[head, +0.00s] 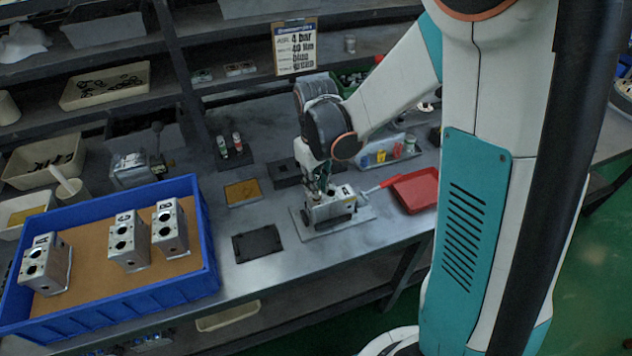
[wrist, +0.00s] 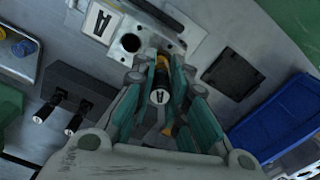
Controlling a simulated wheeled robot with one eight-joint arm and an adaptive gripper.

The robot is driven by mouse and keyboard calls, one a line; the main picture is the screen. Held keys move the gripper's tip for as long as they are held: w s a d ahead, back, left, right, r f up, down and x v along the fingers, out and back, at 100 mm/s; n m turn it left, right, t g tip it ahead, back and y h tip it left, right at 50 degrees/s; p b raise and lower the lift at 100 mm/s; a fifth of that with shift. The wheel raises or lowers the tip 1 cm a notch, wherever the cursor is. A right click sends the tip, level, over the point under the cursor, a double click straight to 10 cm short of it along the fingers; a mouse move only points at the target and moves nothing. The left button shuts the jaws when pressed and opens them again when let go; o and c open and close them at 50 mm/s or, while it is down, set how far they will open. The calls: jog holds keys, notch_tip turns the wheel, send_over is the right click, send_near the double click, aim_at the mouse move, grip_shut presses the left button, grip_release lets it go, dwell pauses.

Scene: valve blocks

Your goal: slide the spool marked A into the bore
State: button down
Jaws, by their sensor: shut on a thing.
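The grey valve block (wrist: 130,22) is just beyond the fingertips, with a white A label and an open dark bore (wrist: 130,42). In the head view, my gripper (head: 318,186) is directly above the block (head: 332,209), which sits on a flat plate (head: 305,230). The spool's far end is hidden, so I cannot tell whether it is in a bore.
A blue bin (head: 110,312) with several valve blocks stands at the left. A black pad (head: 257,245) lies left of the plate. A red tray (head: 415,190) is to its right. Two black spools stand in a dark rack (wrist: 85,88) in the wrist view.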

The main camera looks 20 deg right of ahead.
jog(key=shift+f+b, duration=1.1)
jog(key=shift+f, duration=0.3)
jog(key=c, duration=1.5)
grip_release()
jog(key=shift+r, duration=0.1)
notch_tip(320, 180, up, 12)
jog(key=shift+f, duration=0.1)
jog(key=s+r+m+t, duration=0.1)
jog(key=s+r+t, duration=0.1)
jog(key=s, duration=0.3)
jog(key=s+r+m+t, duration=0.1)
jog(key=s+r+t, duration=0.1)
jog(key=s, duration=0.3)
jog(key=s+r+m+t, duration=0.1)
jog(key=s+r+t, duration=0.1)
jog(key=s, duration=0.3)
jog(key=shift+m+t, duration=0.4)
jog(key=shift+t, duration=0.1)
